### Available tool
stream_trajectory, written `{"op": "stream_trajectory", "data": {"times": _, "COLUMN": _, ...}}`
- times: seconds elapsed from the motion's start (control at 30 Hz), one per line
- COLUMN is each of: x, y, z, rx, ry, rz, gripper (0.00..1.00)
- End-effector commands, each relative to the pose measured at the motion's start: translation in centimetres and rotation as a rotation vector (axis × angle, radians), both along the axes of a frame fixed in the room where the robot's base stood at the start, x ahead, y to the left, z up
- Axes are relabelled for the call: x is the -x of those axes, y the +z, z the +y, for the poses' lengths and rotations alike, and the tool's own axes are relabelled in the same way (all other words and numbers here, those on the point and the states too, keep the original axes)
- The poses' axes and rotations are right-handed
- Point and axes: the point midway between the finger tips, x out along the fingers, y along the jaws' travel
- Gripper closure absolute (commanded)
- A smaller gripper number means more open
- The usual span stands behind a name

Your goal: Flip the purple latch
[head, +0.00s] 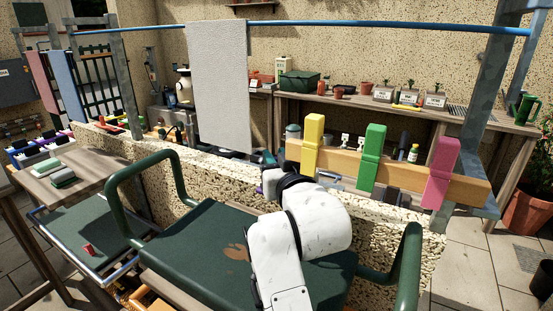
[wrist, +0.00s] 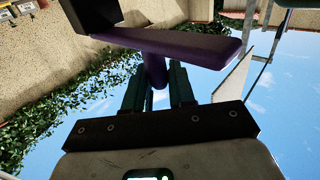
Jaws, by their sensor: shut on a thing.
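The purple latch (wrist: 195,47) shows in the wrist view as a flat bar slanting across the top, with a short rounded purple stem below it. My gripper (wrist: 158,82) has its two dark green fingers on either side of this stem and is shut on it. The flat bar lies just beyond the fingertips. In the head view my white arm reaches over the green seat to the speckled low wall. It hides most of the latch and the fingers there.
A wooden rail on the wall carries a yellow peg (head: 312,143), a green peg (head: 373,158) and a pink peg (head: 440,172), right of my arm. A grey cloth (head: 218,85) hangs from a blue bar (head: 350,25). The green seat (head: 200,250) has raised armrests on both sides.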

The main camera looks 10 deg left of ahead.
Motion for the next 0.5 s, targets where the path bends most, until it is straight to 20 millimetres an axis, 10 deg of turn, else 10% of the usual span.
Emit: {"op": "stream_trajectory", "data": {"times": 0.5, "x": 0.00, "y": -0.08, "z": 0.04, "rx": 0.000, "ry": -0.002, "rz": 0.001, "gripper": 1.00}}
